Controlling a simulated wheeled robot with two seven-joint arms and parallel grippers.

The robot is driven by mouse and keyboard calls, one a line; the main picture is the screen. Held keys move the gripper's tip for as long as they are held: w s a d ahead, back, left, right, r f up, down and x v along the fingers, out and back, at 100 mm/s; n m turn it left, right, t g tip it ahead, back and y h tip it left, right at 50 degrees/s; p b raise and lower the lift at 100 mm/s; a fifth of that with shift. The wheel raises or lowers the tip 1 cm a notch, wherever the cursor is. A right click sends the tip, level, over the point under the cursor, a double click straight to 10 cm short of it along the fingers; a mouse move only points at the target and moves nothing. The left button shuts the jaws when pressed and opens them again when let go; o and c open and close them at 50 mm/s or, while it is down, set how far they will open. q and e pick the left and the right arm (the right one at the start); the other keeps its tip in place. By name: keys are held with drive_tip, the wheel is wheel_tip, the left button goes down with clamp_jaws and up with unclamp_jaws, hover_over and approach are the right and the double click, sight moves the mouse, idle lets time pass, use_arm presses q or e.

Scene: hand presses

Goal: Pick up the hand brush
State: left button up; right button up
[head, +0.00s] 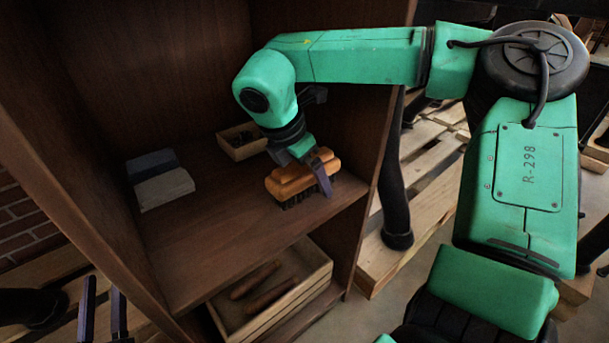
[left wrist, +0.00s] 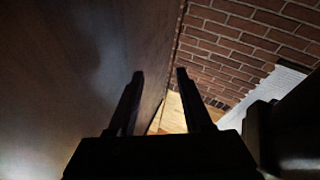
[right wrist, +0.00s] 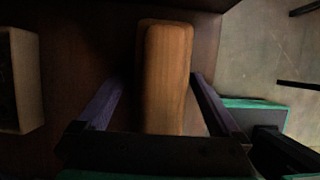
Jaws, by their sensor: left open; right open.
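The hand brush (head: 290,181) has an orange-brown wooden body and dark bristles. It rests bristles down on the cabinet's upper shelf. My right gripper (head: 322,176) reaches down over it, with one finger in front of the brush's near side. In the right wrist view the wooden back of the brush (right wrist: 165,75) lies between the two open fingers (right wrist: 155,95), which stand apart on either side of it. My left gripper (head: 103,305) is low at the left, outside the cabinet. In the left wrist view its fingers (left wrist: 158,92) are open and empty.
A small wooden box (head: 241,145) stands behind the brush on the shelf (head: 222,228). A wooden crate (head: 310,262) with brown-handled items is below. The cabinet's side walls bound the shelf; its middle is clear.

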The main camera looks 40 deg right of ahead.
clamp_jaws()
drive_tip(key=shift+r, duration=0.1)
